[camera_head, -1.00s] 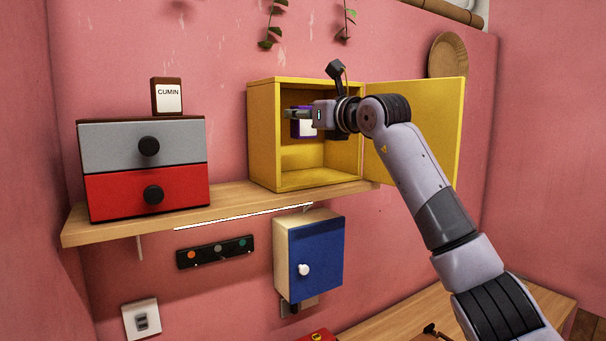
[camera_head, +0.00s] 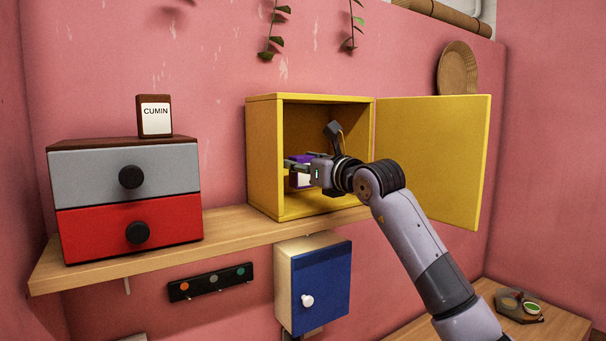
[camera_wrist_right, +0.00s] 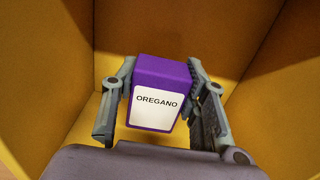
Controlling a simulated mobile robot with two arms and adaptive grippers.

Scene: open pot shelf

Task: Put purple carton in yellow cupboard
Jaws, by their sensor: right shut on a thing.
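The purple carton (camera_wrist_right: 160,92) has a white label reading OREGANO. My right gripper (camera_head: 300,170) is shut on it, with one finger on each side in the right wrist view (camera_wrist_right: 160,100). In the head view the purple carton (camera_head: 296,179) is partly hidden behind the gripper. The yellow cupboard (camera_head: 264,160) stands on the wooden shelf with its door (camera_head: 435,155) wide open to the right. The gripper and carton are inside its opening, low down. I cannot tell whether the carton touches the cupboard floor. My left gripper is not in view.
A grey and red drawer unit (camera_head: 128,198) stands left on the shelf (camera_head: 150,260), with a CUMIN carton (camera_head: 154,116) on top. A blue-doored box (camera_head: 320,287) and a hook rack (camera_head: 210,283) hang below. A round basket (camera_head: 457,70) stands behind the cupboard door.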

